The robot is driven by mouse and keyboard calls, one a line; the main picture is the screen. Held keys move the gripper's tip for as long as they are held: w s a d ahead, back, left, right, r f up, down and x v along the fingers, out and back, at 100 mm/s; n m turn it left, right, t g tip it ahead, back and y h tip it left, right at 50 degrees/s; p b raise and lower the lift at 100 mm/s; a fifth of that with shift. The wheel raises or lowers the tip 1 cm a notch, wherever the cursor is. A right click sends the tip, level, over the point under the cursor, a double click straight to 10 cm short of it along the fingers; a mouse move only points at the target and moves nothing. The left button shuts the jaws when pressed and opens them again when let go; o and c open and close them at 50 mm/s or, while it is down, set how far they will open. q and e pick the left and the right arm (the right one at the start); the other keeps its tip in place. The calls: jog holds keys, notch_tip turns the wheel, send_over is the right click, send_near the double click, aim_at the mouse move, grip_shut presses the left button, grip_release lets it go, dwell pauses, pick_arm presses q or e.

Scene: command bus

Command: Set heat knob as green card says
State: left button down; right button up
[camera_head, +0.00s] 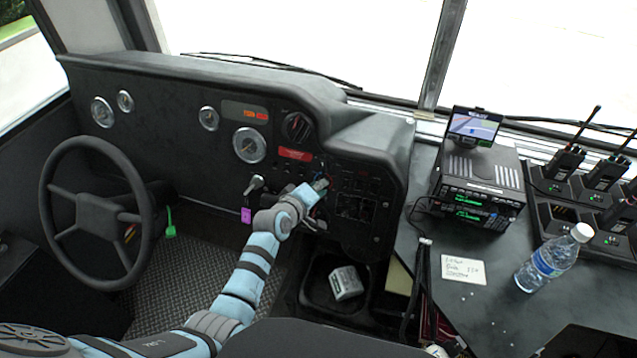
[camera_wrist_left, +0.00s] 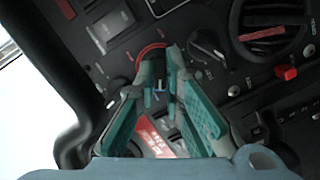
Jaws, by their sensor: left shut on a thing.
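My left gripper (camera_head: 319,187) reaches the dashboard right of the steering column, at the switch panel. In the left wrist view its teal fingers (camera_wrist_left: 163,66) are closed around a small knob with a red arc (camera_wrist_left: 151,47). The fingers hide most of this knob, so its pointer setting cannot be read. A second black knob (camera_wrist_left: 207,47) sits beside it, apart from the fingers. A small green tag (camera_head: 170,223) hangs by the steering wheel; no writing on it is legible. I cannot tell whether it is the green card. My right gripper is out of view.
A round vent (camera_wrist_left: 272,25) and a red button (camera_wrist_left: 286,73) lie near the knobs. A purple tag (camera_head: 246,215) hangs left of my gripper. The side counter holds a handwritten pale note (camera_head: 464,270), a bottle (camera_head: 553,258) and a radio (camera_head: 481,190).

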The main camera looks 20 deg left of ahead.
pick_arm(q)
jog(key=m+p, duration=0.2)
jog(key=m, duration=0.3)
jog(key=shift+r+y+p, duration=0.1)
jog(key=shift+y+p, duration=0.2)
jog(key=shift+y, duration=0.1)
jog(key=m+y+p, duration=0.1)
jog(key=m+p, duration=0.1)
jog(key=m, duration=0.3)
jog(key=shift+d+g, duration=0.1)
jog(key=shift+g, duration=0.2)
jog(key=m+y, duration=0.1)
jog(key=m, duration=0.5)
jog(key=shift+m+y, duration=0.3)
jog(key=shift+m, duration=0.1)
jog(key=c, duration=1.7)
grip_release()
